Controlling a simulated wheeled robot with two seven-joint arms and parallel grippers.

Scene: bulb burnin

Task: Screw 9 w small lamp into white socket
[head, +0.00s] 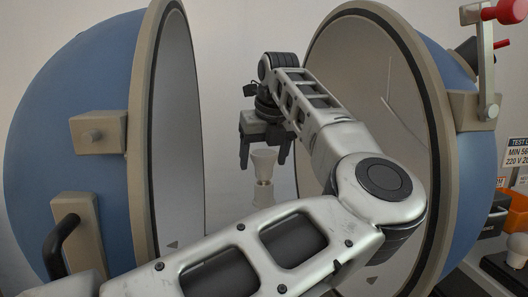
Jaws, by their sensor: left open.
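My left gripper (264,158) points down between the two halves of the open blue sphere. Its fingers are apart. A white lamp (264,161), wide at the top and narrowing downward, shows between and just below the fingertips. Directly under it is a small white socket (263,194), standing upright. The lamp's lower end meets or nearly meets the socket; I cannot tell whether it is seated. Whether the fingers touch the lamp is also unclear. My left forearm hides what lies below the socket. My right gripper is out of view.
The blue half-shells (60,150) stand close on both sides of my left arm. The right shell carries a latch with a red knob (505,11). At the far right are a labelled sign (516,152), a dark tray (497,268) and another white bulb (518,248).

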